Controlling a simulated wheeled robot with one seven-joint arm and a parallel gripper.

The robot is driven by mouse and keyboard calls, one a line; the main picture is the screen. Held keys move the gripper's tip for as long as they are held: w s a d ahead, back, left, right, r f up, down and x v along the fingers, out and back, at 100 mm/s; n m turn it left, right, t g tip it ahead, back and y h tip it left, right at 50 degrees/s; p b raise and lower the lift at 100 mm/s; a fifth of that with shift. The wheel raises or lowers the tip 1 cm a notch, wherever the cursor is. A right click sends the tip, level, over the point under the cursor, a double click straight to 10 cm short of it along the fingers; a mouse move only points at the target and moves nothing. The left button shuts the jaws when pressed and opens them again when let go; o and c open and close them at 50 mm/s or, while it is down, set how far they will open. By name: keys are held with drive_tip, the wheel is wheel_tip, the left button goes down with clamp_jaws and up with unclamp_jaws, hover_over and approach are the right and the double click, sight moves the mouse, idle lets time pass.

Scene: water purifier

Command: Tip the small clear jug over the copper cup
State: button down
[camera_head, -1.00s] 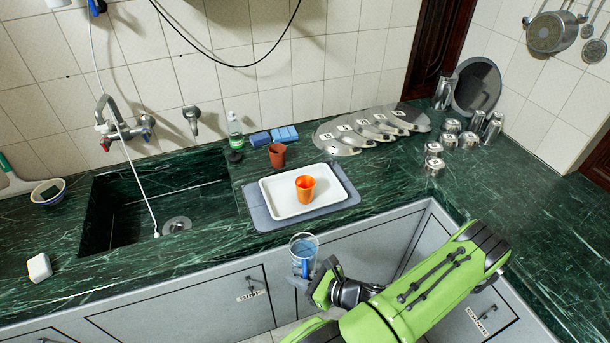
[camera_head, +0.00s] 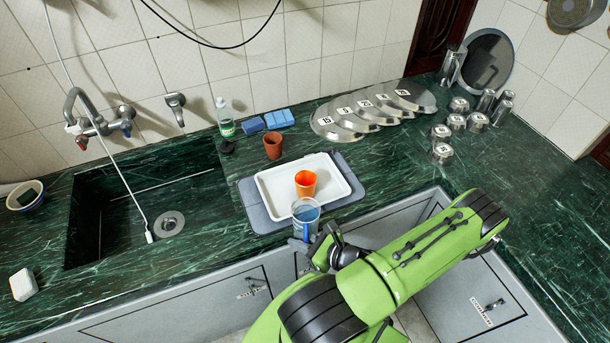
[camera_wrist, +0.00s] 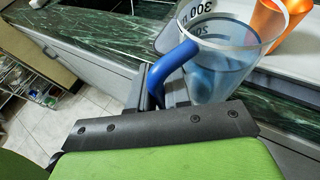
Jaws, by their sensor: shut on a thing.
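The small clear jug (camera_head: 306,214) has a blue handle and holds bluish water. It is upright at the front edge of the white tray in the head view. My gripper (camera_head: 305,242) is shut on the jug's blue handle, which shows close up in the wrist view (camera_wrist: 173,72). The jug's printed marks (camera_wrist: 207,18) face the wrist camera. The copper cup (camera_head: 306,183) is orange and stands upright on the white tray (camera_head: 278,207), just behind the jug. Part of the cup (camera_wrist: 267,20) shows behind the jug's rim in the wrist view.
A brown cup (camera_head: 272,146) stands behind the tray. The tray lies on a grey mat (camera_head: 254,213). The sink (camera_head: 150,215) is at left. Numbered metal lids (camera_head: 345,118) and several steel cups (camera_head: 476,120) stand at back right. The counter right of the tray is clear.

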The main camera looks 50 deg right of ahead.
sight(302, 227)
drive_tip(key=shift+w+d+r+m+g+y, duration=0.5)
drive_tip(key=shift+w+d+r+m+g, duration=0.25)
drive_tip(key=shift+d+r+g, duration=0.15)
drive_tip(key=shift+d+r+m+y+p, duration=0.1)
drive_tip(key=shift+r+m+y+p, duration=0.2)
drive_tip(key=shift+r+p, duration=0.7)
drive_tip(key=f+b, duration=0.1)
drive_tip(key=b, duration=0.1)
drive_tip(key=d+f+b, duration=0.1)
drive_tip(key=b, duration=0.2)
drive_tip(key=shift+f+g, duration=0.15)
drive_tip(key=shift+g, duration=0.15)
drive_tip(key=shift+w+b, duration=0.25)
drive_tip(key=shift+b, duration=0.75)
drive_tip(key=shift+w+r+b, duration=0.1)
drive_tip(key=shift+r+b, duration=0.1)
drive_tip(key=shift+b, duration=0.55)
drive_tip(key=shift+a+r+m+g+y+p, duration=0.1)
drive_tip(key=shift+r+m+g+y+p, duration=0.25)
drive_tip(key=shift+r, duration=0.6)
drive_tip(key=shift+w+d, duration=0.2)
drive_tip(key=shift+d, duration=0.15)
drive_tip(key=shift+a+p, duration=0.2)
drive_tip(key=shift+p, duration=0.1)
drive_tip(key=shift+w+d, duration=0.1)
drive_tip(key=shift+d, duration=0.2)
drive_tip(key=shift+r+y+p, duration=0.15)
drive_tip(key=shift+y+p, duration=0.1)
drive_tip(key=shift+p, duration=0.05)
